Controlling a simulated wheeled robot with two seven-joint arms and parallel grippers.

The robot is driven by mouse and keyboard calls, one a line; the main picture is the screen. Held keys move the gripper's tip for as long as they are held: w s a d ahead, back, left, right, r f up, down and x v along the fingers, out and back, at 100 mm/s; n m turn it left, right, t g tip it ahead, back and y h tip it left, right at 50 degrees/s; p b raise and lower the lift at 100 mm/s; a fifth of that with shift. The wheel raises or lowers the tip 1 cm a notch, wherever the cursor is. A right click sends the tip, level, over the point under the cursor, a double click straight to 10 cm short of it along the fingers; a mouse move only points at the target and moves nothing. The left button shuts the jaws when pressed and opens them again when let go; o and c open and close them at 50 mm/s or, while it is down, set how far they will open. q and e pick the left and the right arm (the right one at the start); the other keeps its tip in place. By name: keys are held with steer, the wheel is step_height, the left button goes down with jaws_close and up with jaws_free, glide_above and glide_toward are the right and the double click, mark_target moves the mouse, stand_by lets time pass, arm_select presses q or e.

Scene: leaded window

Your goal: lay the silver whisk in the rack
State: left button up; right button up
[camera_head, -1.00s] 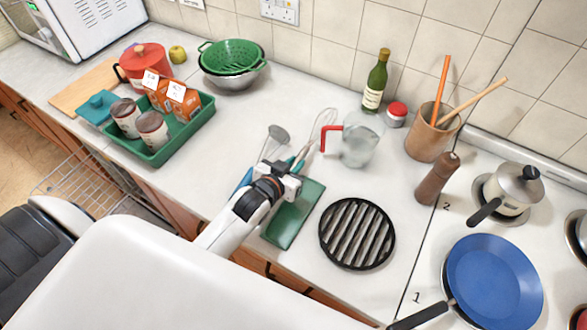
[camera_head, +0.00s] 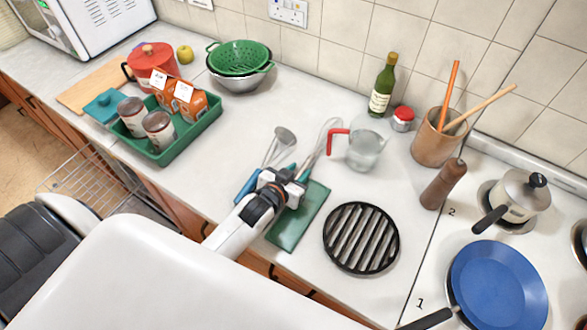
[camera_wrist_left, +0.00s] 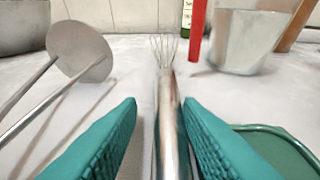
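The silver whisk (camera_head: 328,132) lies on the counter beside the glass jug in the head view. In the left wrist view its wire loops (camera_wrist_left: 164,48) point away and its steel handle runs back between my fingers. My left gripper (camera_head: 296,174) is over the handle. Its teal fingers (camera_wrist_left: 160,103) stand apart on either side of it, with a clear gap on the left and a narrow one on the right. The wire rack (camera_head: 75,172) is at the left, below the counter's front edge, partly hidden by my body. My right gripper is not in view.
A skimmer (camera_head: 284,136) lies left of the whisk. A red-handled jug (camera_head: 365,148) stands right of it. A green tray (camera_head: 306,212) and round black trivet (camera_head: 361,238) lie in front. A green crate (camera_head: 178,150) of jars and cartons stands at the left.

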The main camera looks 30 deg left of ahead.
arm_select(q)
steer(key=v, duration=0.3)
steer(key=b+v, duration=0.1)
steer(key=v, duration=0.7)
steer(key=shift+d+r+b, duration=0.1)
steer(key=shift+d+b, duration=0.2)
steer(key=shift+b, duration=0.05)
steer(key=shift+s+r, duration=0.15)
steer(key=shift+s, duration=0.1)
steer(key=shift+c, duration=1)
steer(key=g+b, duration=0.1)
steer(key=b, duration=0.1)
glide_toward(314, 153)
steer(key=p+x, duration=0.1)
steer(key=x, duration=0.3)
steer(key=shift+a+r+p, duration=0.1)
steer(key=shift+r+p, duration=0.05)
steer(key=shift+p, duration=0.15)
steer(key=shift+w+f, duration=0.2)
steer(key=shift+w, duration=0.1)
steer(key=shift+w+f+p, duration=0.2)
steer(key=shift+w+p, duration=0.15)
steer(key=shift+w, duration=0.25)
steer(key=x, duration=0.4)
steer(key=shift+f+p, duration=0.2)
steer(key=shift+p, duration=0.2)
steer(key=shift+s, duration=0.1)
